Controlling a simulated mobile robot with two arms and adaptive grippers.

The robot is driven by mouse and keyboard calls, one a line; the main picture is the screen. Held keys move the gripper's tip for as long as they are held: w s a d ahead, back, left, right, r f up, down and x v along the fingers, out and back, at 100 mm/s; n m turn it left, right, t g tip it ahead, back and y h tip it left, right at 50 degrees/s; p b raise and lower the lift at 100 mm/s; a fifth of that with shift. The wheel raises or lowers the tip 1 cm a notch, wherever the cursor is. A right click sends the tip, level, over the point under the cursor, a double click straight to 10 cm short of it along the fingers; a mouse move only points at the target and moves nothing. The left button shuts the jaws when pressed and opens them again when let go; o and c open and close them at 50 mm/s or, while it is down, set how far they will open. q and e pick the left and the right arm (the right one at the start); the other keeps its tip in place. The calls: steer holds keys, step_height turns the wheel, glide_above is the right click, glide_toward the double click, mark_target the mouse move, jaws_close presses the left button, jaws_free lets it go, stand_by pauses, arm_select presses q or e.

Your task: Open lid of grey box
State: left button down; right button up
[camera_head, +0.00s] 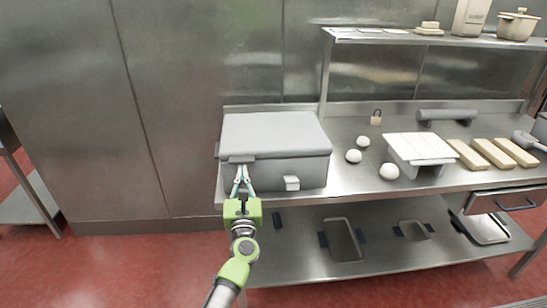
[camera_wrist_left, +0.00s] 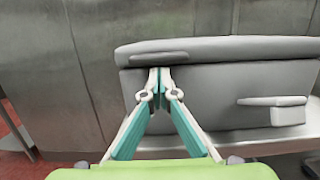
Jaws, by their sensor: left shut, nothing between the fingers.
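The grey box (camera_head: 300,172) stands at the left end of the steel table, its lid (camera_head: 270,130) down on it. A lip (camera_head: 238,158) sticks out from the lid's front edge, left of the middle. My left gripper (camera_head: 242,170) is at the box's front with its fingertips just under this lip. In the left wrist view the fingertips of the left gripper (camera_wrist_left: 160,72) are together with nothing between them, below the lip (camera_wrist_left: 158,58). Whether they touch the lip or the box wall, I cannot tell. My right gripper is not in view.
A small pale block (camera_head: 291,183) is on the box's front, right of my gripper. A shelf (camera_head: 400,40) runs above the table's back.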

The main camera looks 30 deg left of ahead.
arm_select(q)
steer(key=shift+r, duration=0.1)
steer(key=r+p, duration=0.4)
steer(key=r, duration=0.1)
steer(key=r+p, duration=0.2)
steer(key=shift+w+a+r, duration=0.15)
steer(key=shift+w+a, duration=0.1)
steer(key=shift+w, duration=0.15)
step_height(320, 180, up, 8)
steer(key=p, duration=0.6)
glide_above(241, 151)
steer(key=shift+s+d, duration=0.1)
steer(key=shift+d, duration=0.05)
